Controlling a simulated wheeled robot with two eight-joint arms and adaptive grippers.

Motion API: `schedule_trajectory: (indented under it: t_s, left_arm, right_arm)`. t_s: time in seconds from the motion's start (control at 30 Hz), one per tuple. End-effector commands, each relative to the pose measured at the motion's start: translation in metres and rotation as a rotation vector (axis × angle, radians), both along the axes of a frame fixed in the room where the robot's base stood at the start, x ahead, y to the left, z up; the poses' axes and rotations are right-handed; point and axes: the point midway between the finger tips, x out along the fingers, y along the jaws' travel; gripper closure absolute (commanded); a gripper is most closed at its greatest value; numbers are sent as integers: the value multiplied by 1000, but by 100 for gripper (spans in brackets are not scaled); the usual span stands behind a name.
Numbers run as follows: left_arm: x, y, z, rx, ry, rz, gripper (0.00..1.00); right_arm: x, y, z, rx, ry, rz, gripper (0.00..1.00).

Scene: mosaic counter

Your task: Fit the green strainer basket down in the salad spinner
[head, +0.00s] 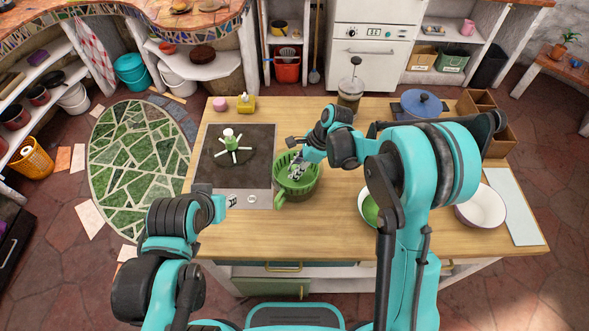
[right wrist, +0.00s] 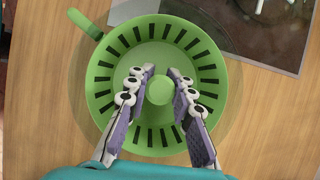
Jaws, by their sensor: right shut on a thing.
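A round green strainer basket (head: 296,187) with dark slots stands over the wooden counter, right of the hob. In the right wrist view the basket (right wrist: 103,97) shows a ring of slots, a raised middle knob and a green handle at the upper left. My right gripper (head: 297,163) reaches down into it, its fingers (right wrist: 160,72) shut on the middle knob from both sides. A pale bowl with a green inside (head: 370,210) is partly hidden by my right arm. My left gripper (head: 226,203) is near the hob's front edge, fingers unclear.
The hob (head: 262,140) carries a green and white branched item (head: 229,146). A glass press (head: 351,88), a blue pot (head: 420,103), a white bowl (head: 483,207) and a wooden box (head: 497,137) stand around the counter. The front middle of the counter is clear.

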Motion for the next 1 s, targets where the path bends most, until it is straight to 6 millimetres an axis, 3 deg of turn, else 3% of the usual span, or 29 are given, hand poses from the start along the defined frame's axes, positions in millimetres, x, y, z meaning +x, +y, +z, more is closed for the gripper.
schedule_trajectory:
  t_s: [1.0]
  left_arm:
    - [0, 0, -14, 0, 0, 0, 65]
  right_arm:
    - [0, 0, -16, 0, 0, 0, 100]
